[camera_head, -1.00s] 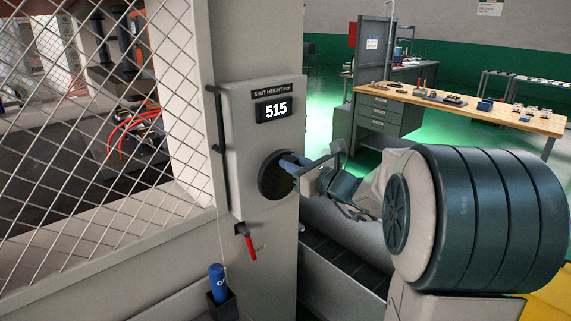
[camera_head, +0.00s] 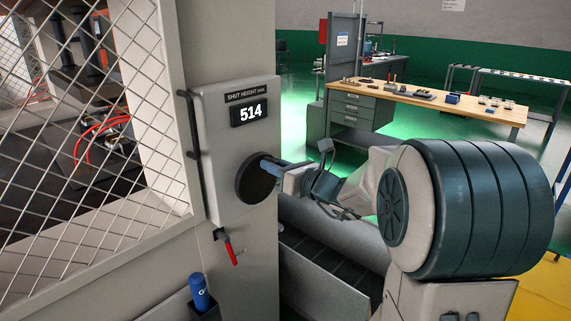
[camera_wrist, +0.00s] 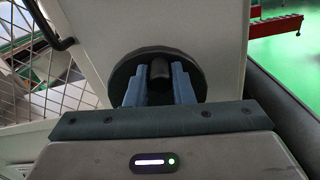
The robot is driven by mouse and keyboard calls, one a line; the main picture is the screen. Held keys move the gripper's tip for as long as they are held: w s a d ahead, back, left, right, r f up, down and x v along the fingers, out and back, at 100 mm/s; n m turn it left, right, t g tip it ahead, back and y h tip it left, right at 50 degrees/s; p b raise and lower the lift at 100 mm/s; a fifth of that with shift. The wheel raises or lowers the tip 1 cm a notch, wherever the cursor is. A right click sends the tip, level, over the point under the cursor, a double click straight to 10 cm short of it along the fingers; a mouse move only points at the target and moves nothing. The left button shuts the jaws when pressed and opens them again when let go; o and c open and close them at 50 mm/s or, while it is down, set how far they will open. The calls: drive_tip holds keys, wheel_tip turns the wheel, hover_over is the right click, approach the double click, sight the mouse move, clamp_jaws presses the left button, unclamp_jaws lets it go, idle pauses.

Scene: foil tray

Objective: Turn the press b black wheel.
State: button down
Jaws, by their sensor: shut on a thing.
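The black wheel (camera_head: 255,180) is a round disc on the side of the grey press panel, below a display that reads 514. It also shows in the wrist view (camera_wrist: 121,75), with a dark handle (camera_wrist: 160,74) standing out from its face. My gripper (camera_head: 272,166) reaches in from the right. In the wrist view its two blue fingers (camera_wrist: 160,84) lie on either side of the handle and are shut on it. The fingers hide part of the handle and of the wheel's lower face.
A shut height display (camera_head: 252,113) is above the wheel. A red-handled lever (camera_head: 231,252) and a blue bottle in a holder (camera_head: 200,293) are below it. A mesh guard (camera_head: 90,150) stands at the left. A workbench (camera_head: 430,100) is at the back right.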

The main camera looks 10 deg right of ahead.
drive_tip(key=shift+d+f, duration=0.1)
drive_tip(key=c, duration=1.3)
unclamp_jaws()
drive_tip(key=shift+o, duration=0.2)
drive_tip(key=shift+s, duration=0.1)
drive_tip(key=b+v, duration=0.1)
drive_tip(key=v, duration=1.2)
drive_tip(key=shift+s+d+b, duration=0.25)
drive_tip(key=shift+b, duration=0.15)
